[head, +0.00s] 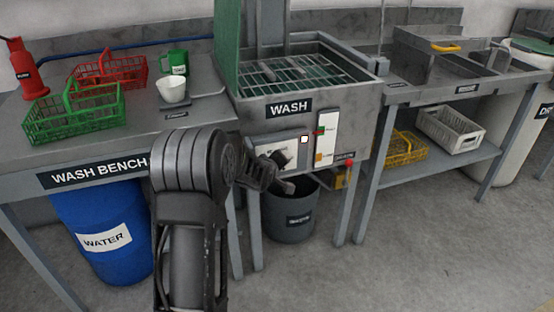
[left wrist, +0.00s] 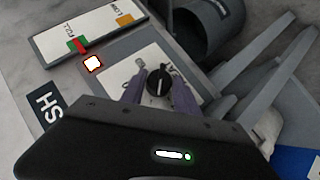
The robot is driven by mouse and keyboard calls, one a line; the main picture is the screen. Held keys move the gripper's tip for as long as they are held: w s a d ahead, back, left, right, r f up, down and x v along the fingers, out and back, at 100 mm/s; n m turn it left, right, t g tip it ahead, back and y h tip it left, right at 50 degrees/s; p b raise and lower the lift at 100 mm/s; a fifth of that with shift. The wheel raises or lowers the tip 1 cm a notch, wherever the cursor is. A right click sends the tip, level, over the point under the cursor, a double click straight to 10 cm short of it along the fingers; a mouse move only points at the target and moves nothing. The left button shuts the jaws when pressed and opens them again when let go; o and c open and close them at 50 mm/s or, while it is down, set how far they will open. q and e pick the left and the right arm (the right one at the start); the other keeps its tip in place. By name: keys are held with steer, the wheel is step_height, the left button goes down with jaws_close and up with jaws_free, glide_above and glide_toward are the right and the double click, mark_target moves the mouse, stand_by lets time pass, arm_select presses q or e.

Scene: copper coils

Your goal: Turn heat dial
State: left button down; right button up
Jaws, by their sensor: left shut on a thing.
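The heat dial (left wrist: 158,84) is a round black knob with a pale pointer mark, on a white plate (left wrist: 120,82) in the left wrist view. My left gripper (left wrist: 159,90) has one finger on each side of the dial and is shut on it. In the head view my left gripper (head: 283,180) is at the front of the wash unit (head: 355,105), below the WASH label, and hides the dial. A lit white lamp with an orange edge (head: 304,139) is beside the plate. My right gripper is in neither view.
A FULL/LOW gauge (head: 326,140) with a red and green marker is right of the lamp. A red valve knob (head: 349,162) is at the lower right. A dark grey bucket (head: 290,215) stands below. The wash bench (head: 200,115) with baskets and cups is on the left.

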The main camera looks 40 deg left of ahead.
arm_select(q)
steer(key=g+p, duration=0.1)
steer(key=m+p, duration=0.1)
steer(key=p, duration=0.1)
steer(key=shift+w+r+g+y, duration=0.15)
steer(key=shift+g+y, duration=0.25)
steer(key=c, duration=0.9)
jaws_free()
